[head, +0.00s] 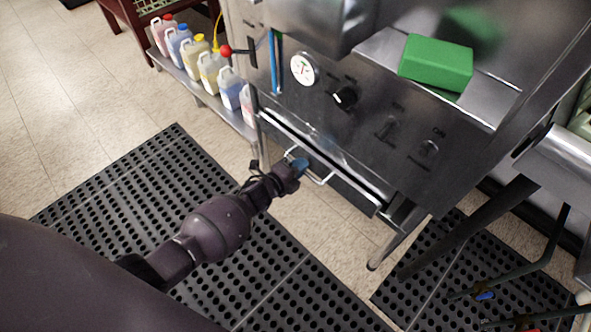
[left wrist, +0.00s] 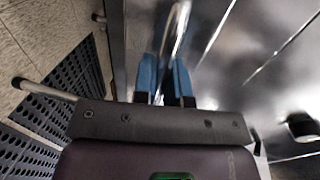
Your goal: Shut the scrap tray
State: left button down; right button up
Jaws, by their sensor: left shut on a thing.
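The scrap tray (head: 350,190) is a wide, shallow metal drawer low in the front of the steel machine. Its front appears to stand slightly out from the body, but the exact gap is hard to judge. A thin bar handle (head: 322,181) runs along its front. My left gripper (head: 298,164) is shut on the handle near its left end, its blue fingertips around the bar. In the left wrist view the blue fingers (left wrist: 164,78) close on the bright handle bar (left wrist: 178,25), with the steel front beside them. My right gripper does not show.
The steel machine (head: 370,125) carries a gauge (head: 304,69), knobs and a green block (head: 436,62). Several jugs (head: 209,68) stand on a low shelf at the left. Perforated black mats (head: 130,200) cover the floor. Dark pipes and legs (head: 470,230) crowd the right.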

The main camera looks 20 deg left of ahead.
pick_arm(q)
jog(key=shift+w+d+r, duration=0.1)
jog(key=shift+w+d, duration=0.1)
jog(key=shift+w, duration=0.35)
jog(key=shift+w+d+r, duration=0.1)
jog(key=shift+w+d, duration=0.05)
jog(key=shift+w, duration=0.4)
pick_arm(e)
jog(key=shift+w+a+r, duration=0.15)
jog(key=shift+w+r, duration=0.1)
pick_arm(q)
jog(key=c, duration=1.2)
grip_release()
jog(key=shift+w+d+f, duration=0.1)
jog(key=shift+f, duration=0.05)
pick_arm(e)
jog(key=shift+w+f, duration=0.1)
pick_arm(q)
jog(key=shift+s+a+r, duration=0.2)
jog(key=shift+s+a, duration=0.1)
jog(key=shift+s, duration=0.35)
jog(key=p+v, duration=0.2)
jog(key=v, duration=0.7)
jog(key=shift+s+p, duration=0.25)
jog(key=shift+p, duration=0.05)
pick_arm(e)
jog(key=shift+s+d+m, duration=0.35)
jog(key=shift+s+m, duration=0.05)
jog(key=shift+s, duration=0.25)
